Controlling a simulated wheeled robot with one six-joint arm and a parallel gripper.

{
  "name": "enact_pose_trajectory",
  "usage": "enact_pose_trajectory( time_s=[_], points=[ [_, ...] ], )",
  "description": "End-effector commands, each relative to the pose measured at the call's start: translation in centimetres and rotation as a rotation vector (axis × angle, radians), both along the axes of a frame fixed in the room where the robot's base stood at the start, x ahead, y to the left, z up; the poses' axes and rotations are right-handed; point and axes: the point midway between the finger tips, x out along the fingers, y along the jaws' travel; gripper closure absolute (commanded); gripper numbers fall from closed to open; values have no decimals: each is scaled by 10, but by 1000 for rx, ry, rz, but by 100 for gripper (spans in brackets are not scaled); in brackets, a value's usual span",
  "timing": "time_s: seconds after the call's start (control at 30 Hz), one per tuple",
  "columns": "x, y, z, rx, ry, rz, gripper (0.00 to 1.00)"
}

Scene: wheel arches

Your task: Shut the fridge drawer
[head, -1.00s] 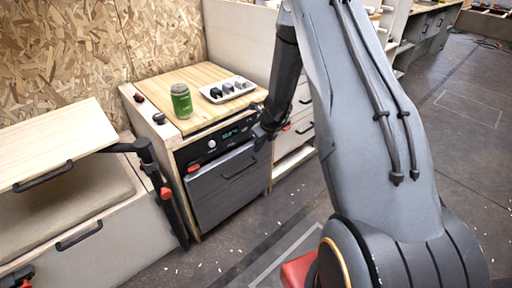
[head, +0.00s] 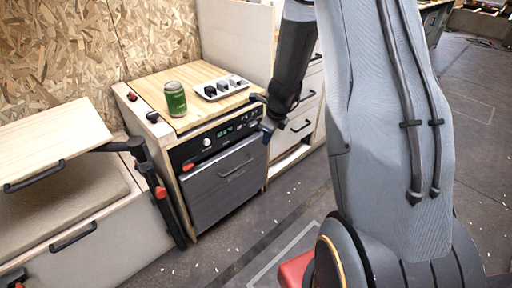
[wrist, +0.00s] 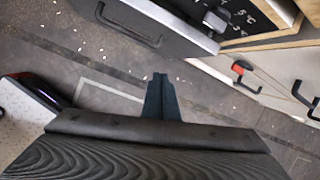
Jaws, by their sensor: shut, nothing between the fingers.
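My gripper (head: 267,134) is shut and empty, in front of the unit's upper right corner in the head view. In the wrist view the gripper (wrist: 160,78) points over bare floor, apart from the handle.
A green can (head: 175,98) and a white tray (head: 222,88) with dark items stand on the wooden top. White drawers (head: 302,125) stand at right. The floor in front is clear.

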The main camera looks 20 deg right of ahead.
Motion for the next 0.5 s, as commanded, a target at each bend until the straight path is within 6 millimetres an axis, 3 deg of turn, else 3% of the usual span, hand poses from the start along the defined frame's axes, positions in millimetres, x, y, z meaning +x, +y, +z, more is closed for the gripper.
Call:
enact_pose_trajectory(
  time_s=[0.03,0.1,0.3,0.5],
  points=[
    [-2,3,-13,-82,-8,118,100],
    [-6,3,-20,-214,-22,304,100],
    [-10,12,-29,-560,-62,802,100],
    [-10,24,-27,-776,-94,1105,100]
  ],
)
